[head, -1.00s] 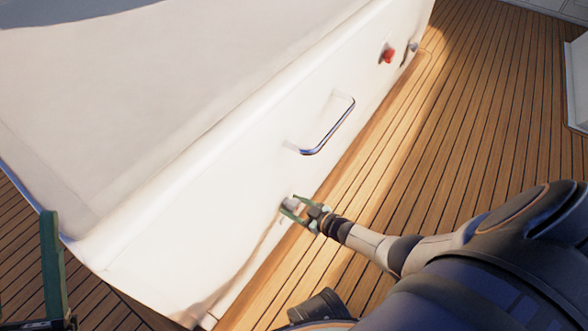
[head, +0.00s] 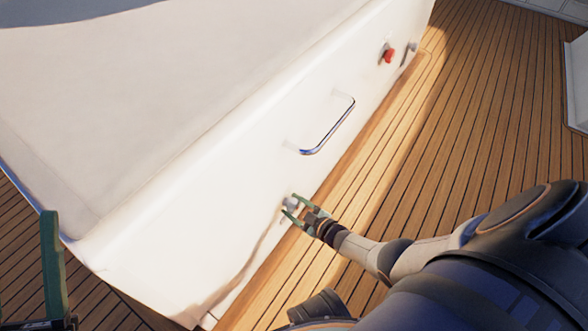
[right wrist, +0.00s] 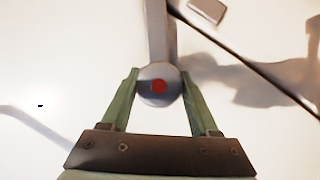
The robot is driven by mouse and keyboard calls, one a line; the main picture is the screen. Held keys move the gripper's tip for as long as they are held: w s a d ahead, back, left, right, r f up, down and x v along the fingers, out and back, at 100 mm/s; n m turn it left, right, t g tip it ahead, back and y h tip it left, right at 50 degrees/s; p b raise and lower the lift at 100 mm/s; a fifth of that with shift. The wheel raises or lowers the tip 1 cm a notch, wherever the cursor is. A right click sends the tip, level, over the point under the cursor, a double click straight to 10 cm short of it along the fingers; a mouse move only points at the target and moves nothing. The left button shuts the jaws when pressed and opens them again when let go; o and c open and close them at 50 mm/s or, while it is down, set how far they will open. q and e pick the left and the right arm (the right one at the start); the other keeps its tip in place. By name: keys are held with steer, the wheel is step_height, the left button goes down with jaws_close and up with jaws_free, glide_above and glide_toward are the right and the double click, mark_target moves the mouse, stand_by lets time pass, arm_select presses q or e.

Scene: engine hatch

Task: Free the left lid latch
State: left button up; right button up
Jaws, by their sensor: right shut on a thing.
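The left lid latch (head: 291,203) is a small grey fitting low on the white hatch front. The fingertips partly hide the latch in the head view. One green finger of my left gripper (head: 53,265) shows at the lower left edge, away from the latch; its opening cannot be judged.
A metal handle (head: 328,127) stands out from the white front above the latch. Farther along are a red knob (head: 388,54) and another grey fitting (head: 412,47). A wooden ledge runs along the base. The plank deck (head: 480,110) to the right is clear.

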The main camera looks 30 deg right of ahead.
steer(key=o, duration=1.3)
steer(key=shift+o, duration=0.2)
steer(key=shift+s+d+r, duration=0.1)
steer(key=shift+s+r, duration=0.1)
steer(key=shift+s, duration=0.05)
arm_select(q)
step_height(320, 180, up, 7)
steer(key=p, duration=0.6)
steer(key=shift+s+a+r+n+p, duration=0.2)
steer(key=shift+a+n+p, duration=0.1)
steer(key=shift+a, duration=0.15)
arm_select(e)
steer(key=v, duration=1.2)
steer(key=shift+f, duration=0.15)
arm_select(q)
steer(key=shift+t, duration=0.3)
